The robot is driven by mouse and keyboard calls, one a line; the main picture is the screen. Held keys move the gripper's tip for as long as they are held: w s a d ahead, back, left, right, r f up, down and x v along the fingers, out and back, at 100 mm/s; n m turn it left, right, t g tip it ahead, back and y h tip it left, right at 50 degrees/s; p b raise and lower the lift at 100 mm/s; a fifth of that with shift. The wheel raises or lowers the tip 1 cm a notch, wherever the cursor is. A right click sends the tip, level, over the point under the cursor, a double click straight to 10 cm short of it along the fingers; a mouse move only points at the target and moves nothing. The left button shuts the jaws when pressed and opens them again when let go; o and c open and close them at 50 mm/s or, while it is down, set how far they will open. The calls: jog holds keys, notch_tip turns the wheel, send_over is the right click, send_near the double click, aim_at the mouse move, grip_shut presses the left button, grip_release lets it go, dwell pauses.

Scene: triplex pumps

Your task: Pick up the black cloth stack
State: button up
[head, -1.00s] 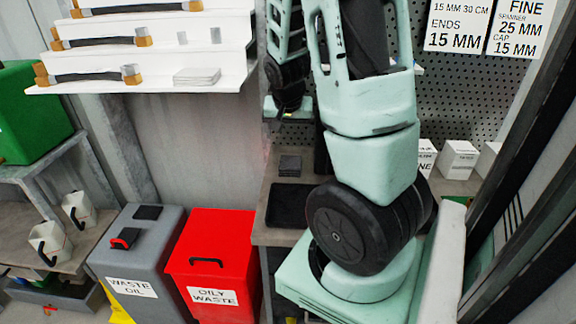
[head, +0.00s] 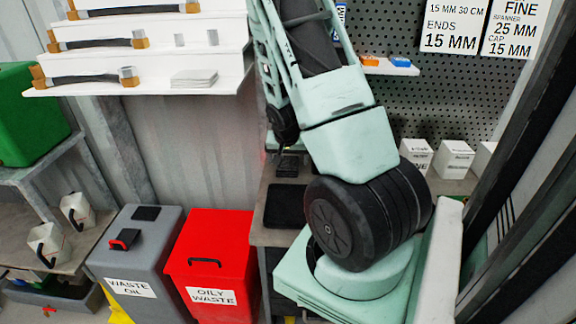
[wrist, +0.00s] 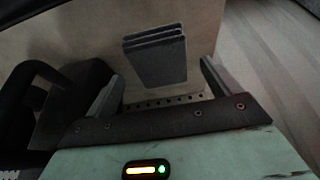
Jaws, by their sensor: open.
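The black cloth stack (head: 287,168) lies on the grey bench in the head view, behind a flat black mat or tray. In the wrist view the stack (wrist: 156,62) shows as several dark grey layers, just beyond the gap between my fingers. My gripper (wrist: 163,85) is open, with one finger on each side of that gap and nothing held. In the head view my gripper (head: 287,150) hangs close above the stack, small and partly hidden by my arm. Whether the fingers touch the stack cannot be told.
The black mat (head: 285,206) lies in front of the stack. A red oily waste bin (head: 212,262) and a grey waste oil bin (head: 140,262) stand left of the bench. A white shelf (head: 150,78) with hoses is at upper left. White boxes (head: 455,158) stand right.

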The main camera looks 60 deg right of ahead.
jog(key=shift+x, duration=0.8)
jog(key=shift+f, duration=0.25)
jog(key=c, duration=1.1)
